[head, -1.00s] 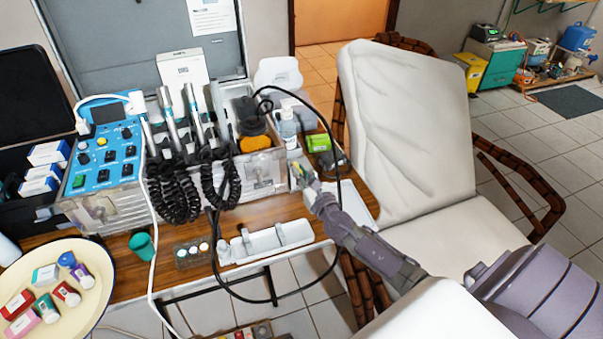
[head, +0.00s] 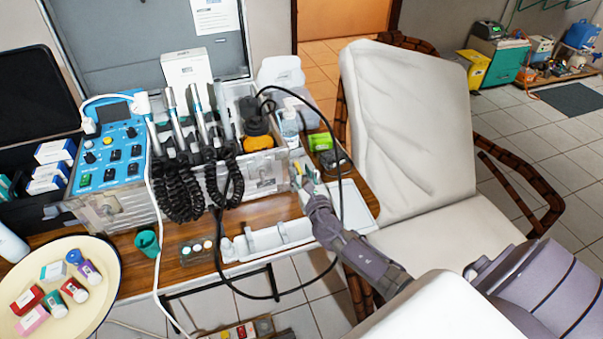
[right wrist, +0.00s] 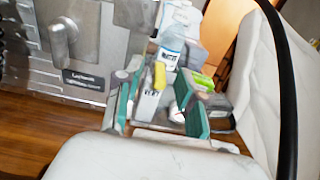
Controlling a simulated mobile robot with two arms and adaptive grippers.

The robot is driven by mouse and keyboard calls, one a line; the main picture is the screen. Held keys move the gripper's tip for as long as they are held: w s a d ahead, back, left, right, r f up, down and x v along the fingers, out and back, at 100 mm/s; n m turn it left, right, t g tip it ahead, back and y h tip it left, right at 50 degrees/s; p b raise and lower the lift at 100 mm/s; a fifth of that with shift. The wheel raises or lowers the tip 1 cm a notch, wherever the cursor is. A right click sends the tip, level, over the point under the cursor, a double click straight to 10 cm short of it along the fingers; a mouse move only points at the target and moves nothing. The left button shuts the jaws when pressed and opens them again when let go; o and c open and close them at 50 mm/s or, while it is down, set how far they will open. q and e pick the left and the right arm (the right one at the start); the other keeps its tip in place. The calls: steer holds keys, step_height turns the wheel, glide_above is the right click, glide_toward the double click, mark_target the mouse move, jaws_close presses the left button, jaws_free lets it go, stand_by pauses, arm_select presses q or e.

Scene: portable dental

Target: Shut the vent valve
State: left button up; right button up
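A metal lever or knob (right wrist: 62,38) sits on the front of the grey metal dental unit (head: 262,183), above a small dark label (right wrist: 84,80). I cannot tell for sure whether it is the vent valve. A small pale part with a yellow top (right wrist: 158,78) stands at the unit's right end and may be the valve instead. My right gripper (head: 305,180) is at that end. In the right wrist view its teal-padded fingers (right wrist: 157,106) are apart, with the yellow-topped part showing between them; contact is not clear. My left gripper is not in view.
A black hose (head: 338,150) loops around my right gripper. A clear bottle (head: 289,125) and a green box (head: 320,141) stand behind it. A white tray (head: 357,212) lies on the table. The white chair (head: 405,130) is close on the right.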

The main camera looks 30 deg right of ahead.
steer(key=shift+s, duration=0.2)
steer(key=v, duration=1.1)
steer(key=shift+s, duration=0.3)
steer(key=shift+a+f, duration=0.1)
